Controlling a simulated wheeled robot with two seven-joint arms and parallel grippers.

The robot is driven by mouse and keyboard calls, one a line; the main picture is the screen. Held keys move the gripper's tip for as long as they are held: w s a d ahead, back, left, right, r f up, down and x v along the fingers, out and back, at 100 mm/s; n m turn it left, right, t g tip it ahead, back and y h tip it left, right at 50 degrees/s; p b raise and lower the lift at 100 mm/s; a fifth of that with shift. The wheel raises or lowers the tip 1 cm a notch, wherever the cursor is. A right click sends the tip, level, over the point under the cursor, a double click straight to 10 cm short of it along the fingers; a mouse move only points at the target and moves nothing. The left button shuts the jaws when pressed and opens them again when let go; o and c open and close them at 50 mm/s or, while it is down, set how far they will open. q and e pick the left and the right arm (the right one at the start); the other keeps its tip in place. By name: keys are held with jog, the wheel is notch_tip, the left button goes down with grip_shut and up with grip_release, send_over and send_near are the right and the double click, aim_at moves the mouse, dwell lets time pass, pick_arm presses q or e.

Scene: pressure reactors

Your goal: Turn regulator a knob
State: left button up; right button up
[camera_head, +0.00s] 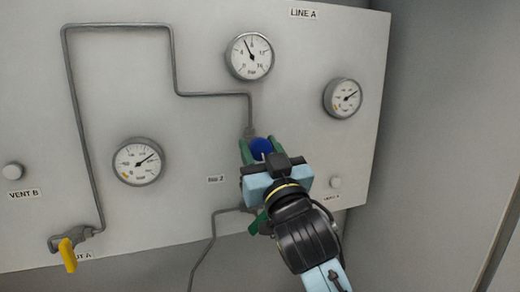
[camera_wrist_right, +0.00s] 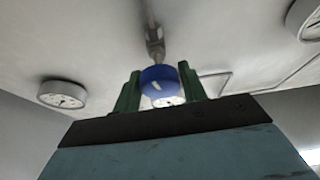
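The blue regulator knob (camera_head: 261,147) is on the grey panel (camera_head: 210,130), at the lower end of the pipe below the LINE A label. My right gripper (camera_head: 262,150) reaches up to it from the lower right. Its two green fingers lie one on each side of the knob. The right wrist view shows the blue knob (camera_wrist_right: 160,79) between the fingers (camera_wrist_right: 159,85) with no clear gap on either side, so the gripper looks shut on it. The knob's lower part is hidden by the gripper in the head view. My left gripper is not in view.
Round gauges are above (camera_head: 249,57), right (camera_head: 343,98) and left (camera_head: 138,161) of the knob. A yellow valve handle (camera_head: 68,255) is at lower left, and a green handle (camera_head: 258,222) is close below my gripper.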

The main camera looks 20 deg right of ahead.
jog(key=c, duration=0.5)
jog(key=shift+n+y, duration=0.4)
jog(key=shift+n, duration=0.1)
jog(key=shift+n+g+y, duration=0.35)
jog(key=shift+n+y, duration=0.45)
jog(key=shift+n, duration=0.9)
jog(key=shift+n+g+y, duration=0.35)
jog(key=shift+n+y, duration=0.45)
jog(key=shift+n, duration=0.9)
jog(key=o, duration=1)
